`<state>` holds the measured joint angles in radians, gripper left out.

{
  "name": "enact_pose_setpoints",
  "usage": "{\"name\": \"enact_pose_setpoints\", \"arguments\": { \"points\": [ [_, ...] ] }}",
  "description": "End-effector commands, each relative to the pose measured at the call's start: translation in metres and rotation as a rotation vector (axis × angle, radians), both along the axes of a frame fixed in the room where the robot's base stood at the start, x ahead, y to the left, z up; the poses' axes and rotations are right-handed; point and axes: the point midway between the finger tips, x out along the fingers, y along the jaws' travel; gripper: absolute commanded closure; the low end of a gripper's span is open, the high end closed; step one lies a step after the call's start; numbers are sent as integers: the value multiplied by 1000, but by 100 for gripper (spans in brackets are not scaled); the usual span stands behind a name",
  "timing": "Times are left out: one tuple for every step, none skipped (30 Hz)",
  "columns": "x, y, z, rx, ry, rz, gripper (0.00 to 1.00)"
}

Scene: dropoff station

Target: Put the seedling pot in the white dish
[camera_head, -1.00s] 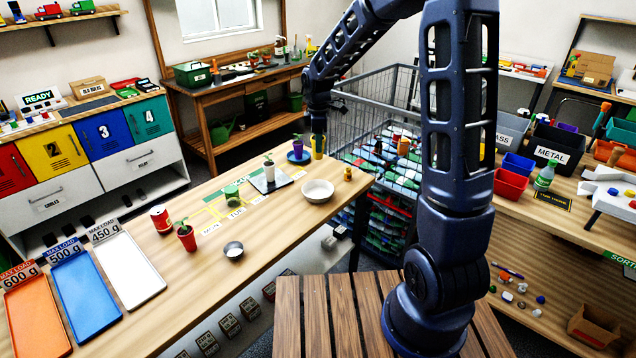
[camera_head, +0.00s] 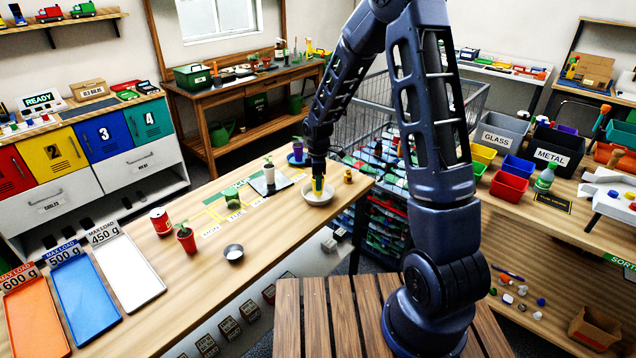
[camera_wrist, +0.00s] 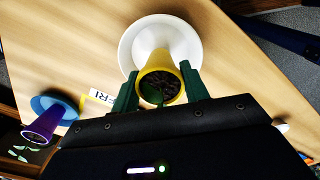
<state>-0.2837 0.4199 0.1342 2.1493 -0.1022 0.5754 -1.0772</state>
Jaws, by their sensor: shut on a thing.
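The yellow seedling pot (camera_wrist: 160,84) is between the two green fingers of my gripper (camera_wrist: 157,88) in the wrist view, with dark soil and a bit of green leaf inside. My gripper (camera_head: 318,178) is shut on it. The white dish (camera_wrist: 150,36) shows behind and beyond the pot in the wrist view. In the head view, the pot (camera_head: 318,186) is over the white dish (camera_head: 312,198), which stands near the table's right end. I cannot tell whether the pot touches the dish.
A purple pot on a blue saucer (camera_head: 290,161) stands behind the dish.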

Motion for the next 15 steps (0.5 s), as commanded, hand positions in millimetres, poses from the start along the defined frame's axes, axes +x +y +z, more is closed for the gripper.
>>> {"name": "enact_pose_setpoints", "arguments": {
  "points": [
    [-1,0,-7,-1,1,1,79],
    [-1,1,-9,0,1,1,79],
    [-1,1,-11,0,0,1,79],
    [0,1,-12,0,0,1,79],
    [0,1,-12,0,0,1,79],
    [0,1,-11,0,-1,1,79],
    [0,1,-11,0,-1,1,79],
    [0,1,-11,0,-1,1,79],
    [0,1,-11,0,-1,1,79],
    [0,1,-11,0,-1,1,79],
    [0,1,-11,0,-1,1,79],
    [0,0,-12,0,0,1,79],
    [0,0,-13,0,0,1,79],
    [0,0,-14,0,0,0,79],
    [0,0,-14,0,0,0,49]
  ]
}}
